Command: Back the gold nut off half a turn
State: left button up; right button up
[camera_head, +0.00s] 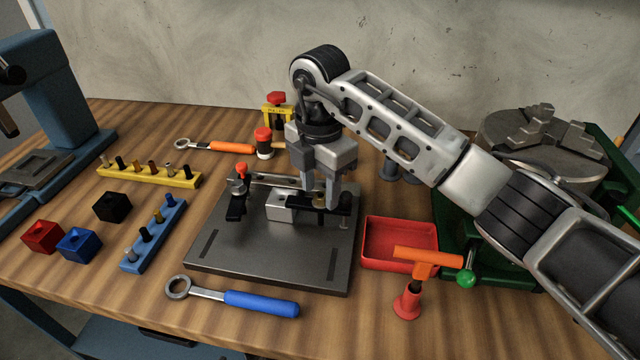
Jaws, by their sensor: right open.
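A small gold nut (319,200) sits on the black clamp strap at the right of the dark fixture plate (265,262). It is small and partly hidden by my gripper. My right gripper (321,197) points down over this strap, its jaws apart, with the nut showing between or just behind the fingertips. I cannot tell whether either finger touches it. A silver block (279,207) lies beside the strap on the plate. My left gripper is not in view.
A red tray (373,263) and an orange-handled tool (427,258) stand right of the plate. A blue-handled wrench (260,304) lies in front; an orange-handled wrench (232,147) lies behind. Peg racks (155,236) and cubes (42,236) are left. A chuck (540,135) stands far right.

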jog(key=shift+f, duration=0.35)
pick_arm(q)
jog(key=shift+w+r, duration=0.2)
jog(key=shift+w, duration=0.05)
pick_arm(e)
grip_shut()
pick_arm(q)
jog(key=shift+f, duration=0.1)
